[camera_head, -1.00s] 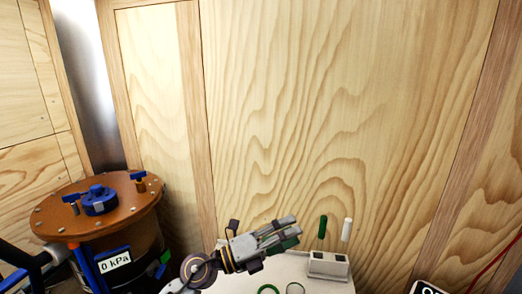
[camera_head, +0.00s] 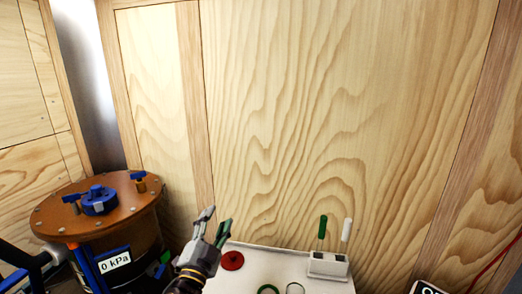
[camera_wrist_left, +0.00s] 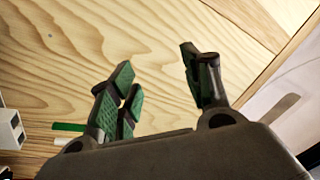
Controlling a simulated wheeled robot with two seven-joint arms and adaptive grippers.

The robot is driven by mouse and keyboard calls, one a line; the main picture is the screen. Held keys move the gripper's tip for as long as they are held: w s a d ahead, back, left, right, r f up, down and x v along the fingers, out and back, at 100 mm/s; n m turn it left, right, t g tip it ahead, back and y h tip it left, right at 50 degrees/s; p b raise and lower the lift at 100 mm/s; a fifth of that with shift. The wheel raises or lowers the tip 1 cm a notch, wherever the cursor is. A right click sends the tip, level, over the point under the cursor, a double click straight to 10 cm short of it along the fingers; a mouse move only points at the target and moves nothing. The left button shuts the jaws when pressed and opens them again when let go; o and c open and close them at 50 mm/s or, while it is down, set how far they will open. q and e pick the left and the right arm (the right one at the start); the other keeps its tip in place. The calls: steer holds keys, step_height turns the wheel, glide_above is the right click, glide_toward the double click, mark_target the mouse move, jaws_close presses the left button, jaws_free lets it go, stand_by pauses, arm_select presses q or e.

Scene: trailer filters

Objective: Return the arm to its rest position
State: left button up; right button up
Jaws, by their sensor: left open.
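My left gripper (camera_head: 213,226) is in the head view, low and left of centre, at the left edge of the white table. Its fingers point up and are spread apart, with nothing between them. In the left wrist view its green-padded fingers (camera_wrist_left: 160,95) stand apart before the wooden wall (camera_wrist_left: 120,45). Most of my left arm is below the picture. My right gripper is in neither view.
A brown-lidded tank (camera_head: 120,196) with blue fittings stands left of the gripper. The white table (camera_head: 255,258) bears a red disc (camera_head: 232,261), a green ring (camera_head: 268,289), a pale ring (camera_head: 295,288) and a holder (camera_head: 328,265) with green and white handles.

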arm_select(q)
steer(key=s+a+f+n+g+y, duration=0.3)
steer(key=s+a+f+n+g, duration=0.15)
steer(key=f, duration=0.45)
steer(key=s+a+f+n+g+y, duration=0.2)
steer(key=s+a+f+n+g, duration=0.3)
steer(key=f, duration=0.5)
steer(key=s+f+g+h, duration=0.1)
steer(key=s+f+g, duration=0.35)
steer(key=s, duration=0.35)
steer(key=s+f+g+h, duration=0.1)
steer(key=s+f+g, duration=0.2)
steer(key=s+f, duration=0.35)
step_height(320, 180, down, 31)
steer(key=s+a+g, duration=0.1)
steer(key=s, duration=0.2)
steer(key=s+a+f, duration=0.3)
steer(key=s+f, duration=0.7)
steer(key=s, duration=0.1)
steer(key=s+a+f+g+y, duration=0.1)
steer(key=s+a+f, duration=0.2)
steer(key=s+f, duration=0.7)
steer(key=shift+s+a+f, duration=0.15)
steer(key=shift+s+a, duration=0.2)
steer(key=shift+s, duration=0.2)
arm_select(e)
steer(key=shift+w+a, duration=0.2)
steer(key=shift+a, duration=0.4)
